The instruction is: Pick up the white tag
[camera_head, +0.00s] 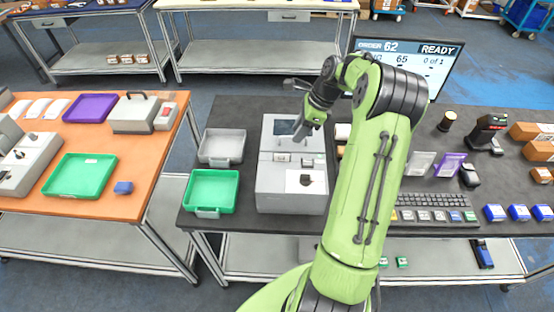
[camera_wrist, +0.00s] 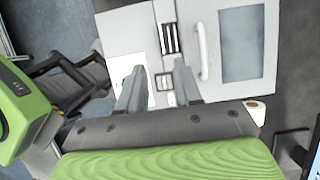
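A flat white square, which looks like the white tag (camera_head: 293,184), lies on the front part of a grey machine (camera_head: 270,199). A small dark patch shows on it in the head view. In the wrist view the white tag (camera_wrist: 117,65) is at the left finger, which covers part of it. My gripper (camera_head: 301,131) is above the machine in the head view. In the wrist view my gripper (camera_wrist: 159,78) has its two fingers apart with nothing held between them. I cannot tell whether the left finger touches the tag.
Green (camera_head: 212,189) and grey (camera_head: 221,147) trays stand left of the machine. A white roll (camera_wrist: 256,109) is beside it. A keyboard (camera_head: 432,200) and several small boxes are to the right. An orange table (camera_head: 118,190) stands across a gap at left.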

